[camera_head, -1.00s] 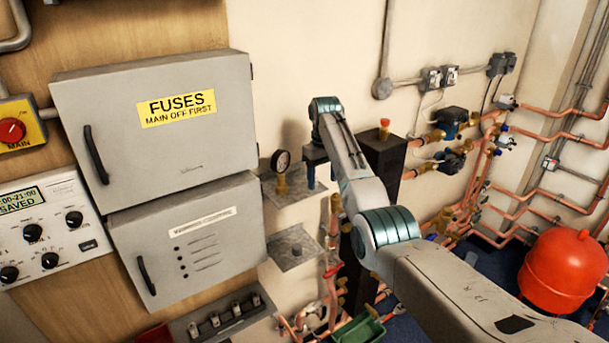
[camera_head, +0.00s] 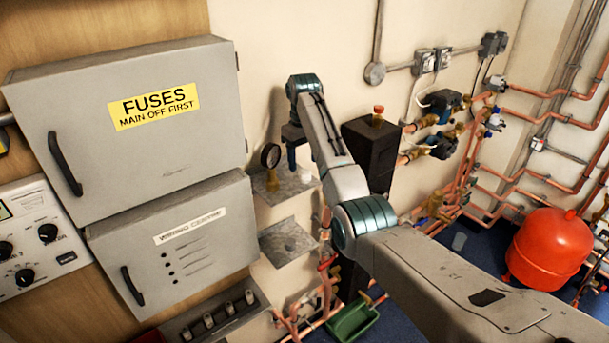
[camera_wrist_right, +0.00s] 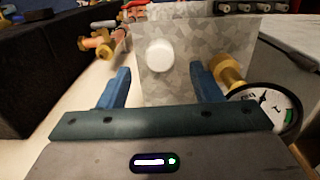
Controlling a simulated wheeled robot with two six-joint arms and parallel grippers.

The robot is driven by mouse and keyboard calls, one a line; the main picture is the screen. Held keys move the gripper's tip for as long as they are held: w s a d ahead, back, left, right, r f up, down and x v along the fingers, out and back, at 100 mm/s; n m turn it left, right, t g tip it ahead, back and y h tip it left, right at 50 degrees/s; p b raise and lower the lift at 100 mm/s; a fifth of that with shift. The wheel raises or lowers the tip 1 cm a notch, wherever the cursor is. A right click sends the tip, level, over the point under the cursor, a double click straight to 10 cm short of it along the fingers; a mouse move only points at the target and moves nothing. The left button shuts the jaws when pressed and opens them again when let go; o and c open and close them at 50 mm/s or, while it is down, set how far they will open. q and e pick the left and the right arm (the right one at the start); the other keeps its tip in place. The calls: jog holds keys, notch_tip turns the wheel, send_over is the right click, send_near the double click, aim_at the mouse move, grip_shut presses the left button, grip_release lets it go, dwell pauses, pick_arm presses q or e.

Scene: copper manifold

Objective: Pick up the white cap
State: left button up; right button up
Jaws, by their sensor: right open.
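The white cap (camera_wrist_right: 159,55) is a small round white piece on a mottled grey metal shelf (camera_wrist_right: 185,35) in the right wrist view. In that view my right gripper (camera_wrist_right: 159,78) is open, its two blue fingers apart, with the cap ahead and between their lines. The cap is not between the pads. In the head view my right gripper (camera_head: 292,157) points down over the upper shelf (camera_head: 268,192). A small white spot (camera_head: 306,174) beside it looks like the cap. My left gripper is not in view.
A pressure gauge (camera_wrist_right: 266,108) with a brass fitting (camera_wrist_right: 226,72) stands close to the right finger in the wrist view. In the head view, a black column (camera_head: 372,155) is right of the gripper and a grey fuse cabinet (camera_head: 130,120) is at left. A lower shelf (camera_head: 285,243) lies below.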

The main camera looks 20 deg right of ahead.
aim_at(304, 171)
jog(key=f, duration=0.2)
jog(key=shift+s+f, duration=0.25)
jog(key=shift+f, duration=0.45)
jog(key=shift+w+d+f, duration=0.1)
jog(key=shift+w+f, duration=0.1)
jog(key=shift+w, duration=0.1)
jog(key=shift+s+r, duration=0.2)
jog(key=c, duration=0.9)
jog(key=shift+c, duration=0.7)
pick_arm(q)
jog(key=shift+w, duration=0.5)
pick_arm(e)
jog(key=shift+w, duration=0.1)
